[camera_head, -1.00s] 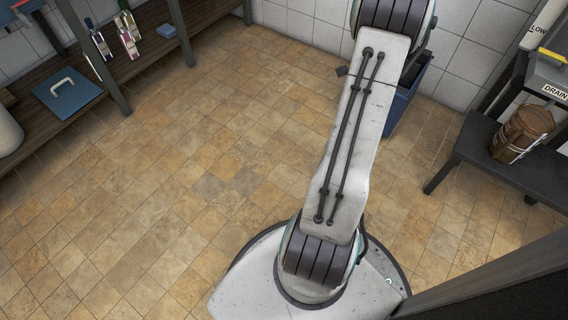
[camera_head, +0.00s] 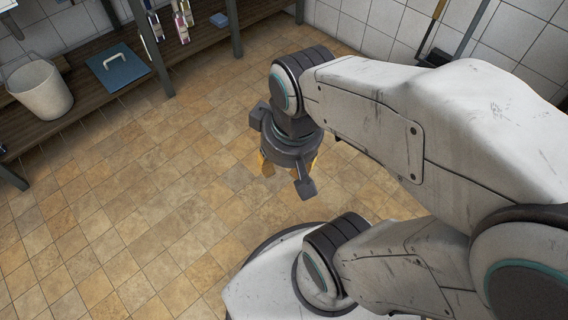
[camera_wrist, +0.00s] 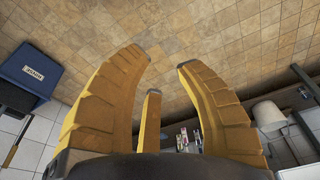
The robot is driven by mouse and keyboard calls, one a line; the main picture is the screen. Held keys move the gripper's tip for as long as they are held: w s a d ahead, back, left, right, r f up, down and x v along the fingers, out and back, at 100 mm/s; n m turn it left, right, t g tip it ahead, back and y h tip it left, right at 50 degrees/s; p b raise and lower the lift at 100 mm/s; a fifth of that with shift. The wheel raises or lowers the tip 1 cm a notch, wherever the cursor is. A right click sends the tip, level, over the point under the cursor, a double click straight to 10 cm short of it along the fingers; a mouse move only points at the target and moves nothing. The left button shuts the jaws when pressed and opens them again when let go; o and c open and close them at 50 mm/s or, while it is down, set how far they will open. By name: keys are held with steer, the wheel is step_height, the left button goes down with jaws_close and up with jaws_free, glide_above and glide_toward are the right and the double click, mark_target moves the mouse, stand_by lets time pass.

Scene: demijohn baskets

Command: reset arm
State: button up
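My gripper (camera_head: 288,168) hangs over the bare tiled floor in front of my base in the head view. My arm is bent, with its upper links filling the right side of that view. In the wrist view, the yellow fingers of my gripper (camera_wrist: 160,62) are spread apart with only floor between their tips. Nothing is held. In the head view the fingers are partly hidden behind the dark gripper body.
A low wooden shelf at the upper left bears a white bucket (camera_head: 40,90), a blue board with a handle (camera_head: 119,67) and several bottles (camera_head: 181,20). A blue bin with a label (camera_wrist: 30,72) shows in the wrist view. The floor at left is clear.

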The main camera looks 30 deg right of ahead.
steer(key=shift+s+a+n, duration=0.2)
steer(key=shift+s+n, duration=0.1)
steer(key=shift+s, duration=0.2)
steer(key=w+p+v, duration=0.2)
steer(key=p+v, duration=0.9)
steer(key=w+r+p+v, duration=0.1)
steer(key=w+p+v, duration=0.2)
steer(key=p+v, duration=0.8)
steer(key=w+p+v, duration=0.2)
steer(key=p+v, duration=0.9)
steer(key=v, duration=0.1)
steer(key=shift+w+d+r+t+p, duration=0.2)
steer(key=shift+r+t+p, duration=0.2)
steer(key=shift+r, duration=0.2)
